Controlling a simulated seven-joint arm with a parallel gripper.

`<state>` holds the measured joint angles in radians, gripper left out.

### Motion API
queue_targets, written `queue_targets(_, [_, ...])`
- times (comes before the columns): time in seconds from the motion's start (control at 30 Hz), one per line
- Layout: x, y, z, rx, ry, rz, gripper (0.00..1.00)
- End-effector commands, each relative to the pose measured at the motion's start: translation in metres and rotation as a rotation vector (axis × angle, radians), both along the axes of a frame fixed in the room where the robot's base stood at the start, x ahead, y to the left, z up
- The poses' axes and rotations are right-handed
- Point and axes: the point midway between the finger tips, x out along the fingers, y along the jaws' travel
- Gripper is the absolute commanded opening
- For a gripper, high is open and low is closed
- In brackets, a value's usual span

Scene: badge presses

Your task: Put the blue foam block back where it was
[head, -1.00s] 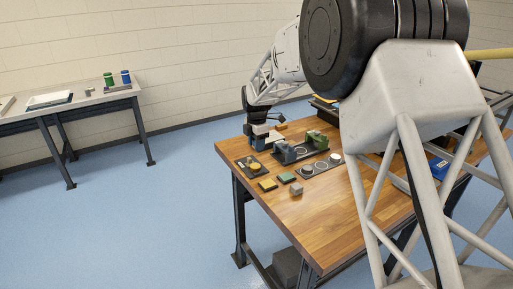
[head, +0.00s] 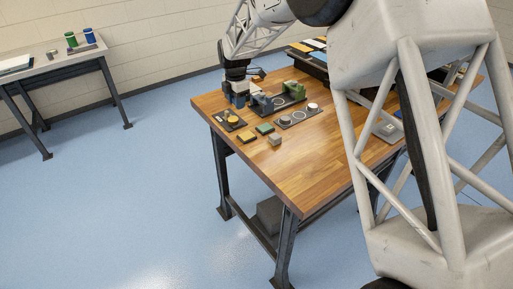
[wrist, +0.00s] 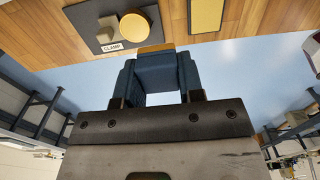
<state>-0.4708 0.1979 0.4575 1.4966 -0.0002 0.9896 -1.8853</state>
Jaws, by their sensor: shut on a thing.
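My gripper (wrist: 155,85) is shut on a dark blue block (wrist: 157,73), which sits between its two bluish fingers in the wrist view. I take it to be the blue foam block. In the head view my gripper (head: 238,96) is at the far left corner of the wooden table, just behind the dark plate (head: 238,126). The same plate, labelled CLAMP, shows in the wrist view (wrist: 88,38) with a yellow disc (wrist: 139,25) and a small grey block. Whether the held block touches anything below is hidden.
A blue-grey press (head: 261,105) and a green press (head: 292,90) stand right of my gripper. A yellow pad (head: 247,137), a green pad (head: 265,128) and a grey cube (head: 275,140) lie nearer. The table's front (head: 310,170) is clear. A side table (head: 50,62) stands left.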

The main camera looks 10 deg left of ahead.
Motion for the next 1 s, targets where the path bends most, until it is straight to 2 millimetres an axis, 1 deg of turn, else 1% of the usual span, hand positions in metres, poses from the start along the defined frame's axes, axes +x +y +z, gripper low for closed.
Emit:
queue_targets(0.03, [-0.009,-0.006,0.000,-0.001,0.001,0.000,0.13])
queue_targets(0.27, [-0.053,-0.035,-0.006,0.000,0.000,0.000,0.13])
queue_targets(0.5, [-0.104,-0.067,-0.014,0.000,0.000,0.000,0.13])
queue_targets(1.0, [-0.214,-0.132,-0.038,-0.001,0.001,-0.001,0.13])
